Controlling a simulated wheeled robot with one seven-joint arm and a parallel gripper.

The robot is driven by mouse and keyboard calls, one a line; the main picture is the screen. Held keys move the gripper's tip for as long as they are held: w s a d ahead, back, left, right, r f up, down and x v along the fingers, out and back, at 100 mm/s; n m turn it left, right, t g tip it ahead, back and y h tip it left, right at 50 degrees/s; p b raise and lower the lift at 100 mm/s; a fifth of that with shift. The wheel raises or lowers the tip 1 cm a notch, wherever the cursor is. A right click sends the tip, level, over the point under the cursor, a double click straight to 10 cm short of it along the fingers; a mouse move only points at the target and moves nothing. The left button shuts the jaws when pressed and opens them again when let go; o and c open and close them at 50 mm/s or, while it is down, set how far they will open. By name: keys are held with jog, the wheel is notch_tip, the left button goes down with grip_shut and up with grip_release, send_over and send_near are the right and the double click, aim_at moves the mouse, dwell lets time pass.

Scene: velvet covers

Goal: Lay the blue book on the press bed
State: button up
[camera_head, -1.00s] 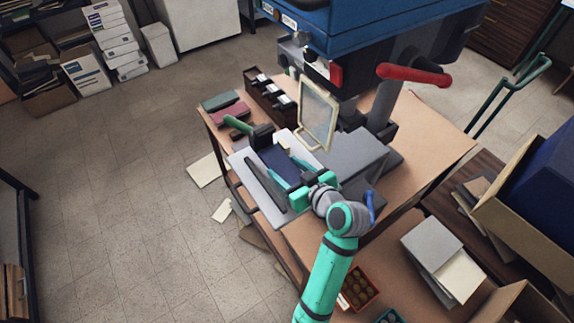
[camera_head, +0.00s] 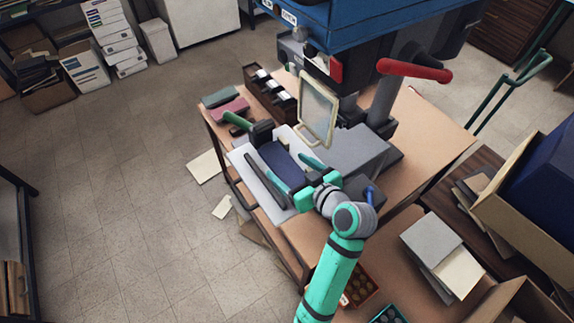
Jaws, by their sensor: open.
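The dark blue book (camera_head: 276,157) lies on a pale grey flat plate (camera_head: 243,158), which I take to be the press bed, at the front of the bench. My gripper (camera_head: 287,168) is open, with one teal finger on each side of the book's near part. Whether either finger touches the book cannot be told. The near end of the book is partly hidden by my gripper. A long dark bar (camera_head: 266,183) lies on the plate, left of the book.
A tan-framed panel (camera_head: 331,110) stands behind the book, next to a grey block (camera_head: 352,148). The blue press head (camera_head: 370,22) and red lever (camera_head: 414,70) are above. A dark green-handled tool (camera_head: 239,121) is at the plate's far edge. Red and green books (camera_head: 220,97) lie beyond.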

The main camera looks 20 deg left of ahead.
jog(key=v, duration=0.9)
jog(key=shift+w, duration=0.1)
